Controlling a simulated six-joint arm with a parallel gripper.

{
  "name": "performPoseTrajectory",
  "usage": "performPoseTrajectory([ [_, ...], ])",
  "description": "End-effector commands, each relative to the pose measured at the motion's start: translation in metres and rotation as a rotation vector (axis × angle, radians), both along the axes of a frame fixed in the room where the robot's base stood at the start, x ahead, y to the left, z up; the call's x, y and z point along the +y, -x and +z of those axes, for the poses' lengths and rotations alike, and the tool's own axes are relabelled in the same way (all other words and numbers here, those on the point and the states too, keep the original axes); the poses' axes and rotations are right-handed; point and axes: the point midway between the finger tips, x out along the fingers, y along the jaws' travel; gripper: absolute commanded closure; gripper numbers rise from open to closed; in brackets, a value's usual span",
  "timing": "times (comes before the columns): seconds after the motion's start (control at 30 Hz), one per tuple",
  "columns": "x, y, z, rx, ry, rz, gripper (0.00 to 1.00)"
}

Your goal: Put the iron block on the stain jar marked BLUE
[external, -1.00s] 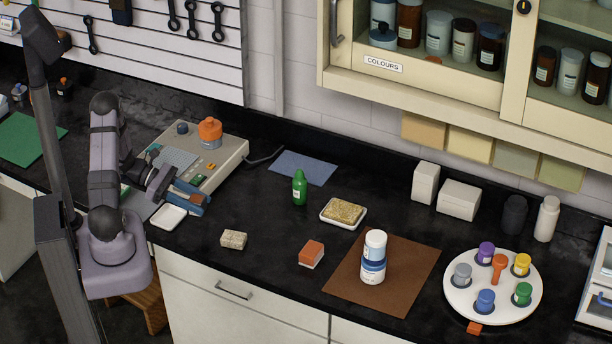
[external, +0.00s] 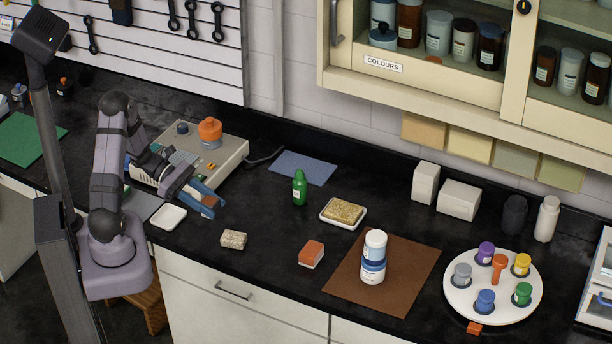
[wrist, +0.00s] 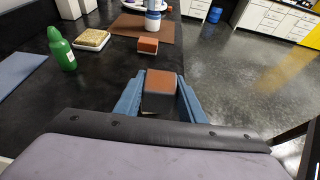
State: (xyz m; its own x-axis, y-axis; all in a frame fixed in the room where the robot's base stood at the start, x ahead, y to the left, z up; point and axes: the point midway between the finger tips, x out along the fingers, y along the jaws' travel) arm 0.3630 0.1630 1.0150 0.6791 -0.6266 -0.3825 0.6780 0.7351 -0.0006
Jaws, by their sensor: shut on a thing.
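My gripper (external: 209,203) is shut on a block with a rusty brown top and dark grey sides, taken as the iron block (wrist: 161,99). The block sits between the blue fingers in the wrist view, and in the external view it is mostly hidden by them. It is held near the white dish, at the left of the counter. A jar with a blue lid (external: 485,298) stands on the round white tray (external: 462,305) at the right, far from my gripper. A white jar with a blue band (external: 373,262) stands on the brown mat (external: 412,262). No colour name is readable on either.
Between my gripper and the tray lie a pale stone block (external: 233,240), an orange-topped block (external: 311,253), a green bottle (external: 299,188) and a sponge on a dish (external: 344,212). Several other coloured-lid jars share the tray. Bare counter lies around the small blocks.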

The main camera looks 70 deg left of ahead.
Motion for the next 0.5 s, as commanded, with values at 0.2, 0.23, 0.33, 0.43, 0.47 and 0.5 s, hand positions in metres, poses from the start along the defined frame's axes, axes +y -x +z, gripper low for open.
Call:
performPoseTrajectory([
  [0.2,-0.074,-0.027,-0.005,-0.002,0.004,-0.223,1.00],
  [0.23,-0.084,-0.030,-0.006,-0.002,0.004,-0.254,1.00],
  [0.33,-0.115,-0.040,-0.008,-0.003,0.003,-0.358,1.00],
  [0.43,-0.143,-0.051,-0.010,-0.004,0.002,-0.460,1.00],
  [0.47,-0.151,-0.055,-0.010,-0.005,0.001,-0.491,1.00],
  [0.5,-0.162,-0.060,-0.010,-0.004,0.000,-0.530,1.00],
])
